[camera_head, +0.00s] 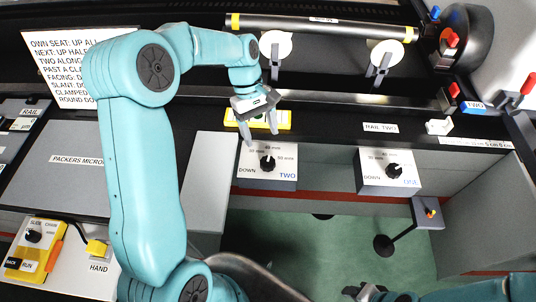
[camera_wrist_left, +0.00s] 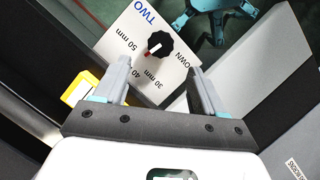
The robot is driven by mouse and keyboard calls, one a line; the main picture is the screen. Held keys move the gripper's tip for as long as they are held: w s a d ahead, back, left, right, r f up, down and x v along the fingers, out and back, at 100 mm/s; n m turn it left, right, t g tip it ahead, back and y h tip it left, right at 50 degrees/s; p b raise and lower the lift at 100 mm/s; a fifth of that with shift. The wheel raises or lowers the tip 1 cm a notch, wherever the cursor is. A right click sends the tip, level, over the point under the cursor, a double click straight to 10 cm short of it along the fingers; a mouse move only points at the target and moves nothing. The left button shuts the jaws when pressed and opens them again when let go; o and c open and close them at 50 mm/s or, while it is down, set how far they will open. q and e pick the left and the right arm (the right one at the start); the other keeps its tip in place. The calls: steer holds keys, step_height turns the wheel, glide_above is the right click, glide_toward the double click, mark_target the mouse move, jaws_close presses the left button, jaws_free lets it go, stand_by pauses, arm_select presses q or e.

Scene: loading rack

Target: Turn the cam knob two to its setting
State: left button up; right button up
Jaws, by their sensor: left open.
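Cam knob two (camera_head: 267,162) is a black round knob on a white panel marked TWO (camera_head: 283,176), below the rail in the head view. In the left wrist view the knob (camera_wrist_left: 160,44) has a red and white pointer, which seems to face the 40 mm side, between the 50 mm and 30 mm marks. My left gripper (camera_head: 260,137) is open and empty. Its fingers are above and just behind the knob in the head view, apart from it. In the wrist view the fingertips (camera_wrist_left: 160,65) lie either side of the panel's lower part. My right gripper (camera_head: 366,292) shows only partly at the bottom edge.
A similar knob panel marked ONE (camera_head: 389,178) sits to the right. A yellow block (camera_head: 284,119) lies behind the left gripper. Two round white discs (camera_head: 275,44) stand under the roller (camera_head: 320,27). Grey panels (camera_head: 205,170) flank panel TWO on the left.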

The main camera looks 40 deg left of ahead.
mark_target(268, 161)
arm_select(q)
steer(key=x, duration=0.9)
steer(key=shift+s+a, duration=0.1)
steer(key=c, duration=1)
